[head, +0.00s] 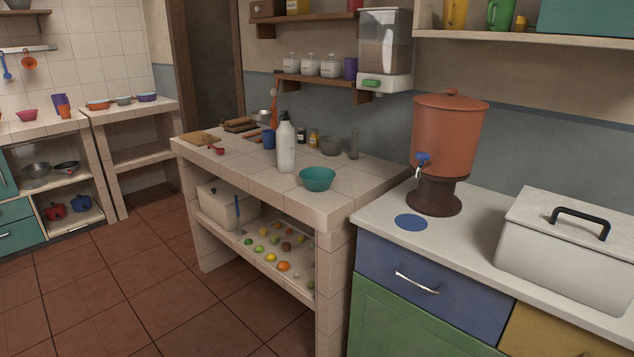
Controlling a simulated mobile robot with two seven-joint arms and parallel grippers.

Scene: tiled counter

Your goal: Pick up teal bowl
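A teal bowl (317,179) stands upright on the tiled counter (345,197), near its front right corner. It looks empty from this angle. A white bottle (286,144) stands behind it and to its left, a short gap apart. Neither of my grippers shows in the head view, so nothing of mine is near the bowl in this picture.
A grey mortar (331,146), small jars (313,138) and a blue cup (268,139) stand behind the bowl. A terracotta water dispenser (447,135) and a white box (570,245) stand on the right cabinet. Fruit lies on the lower shelf. The tiled floor (140,290) in front is clear.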

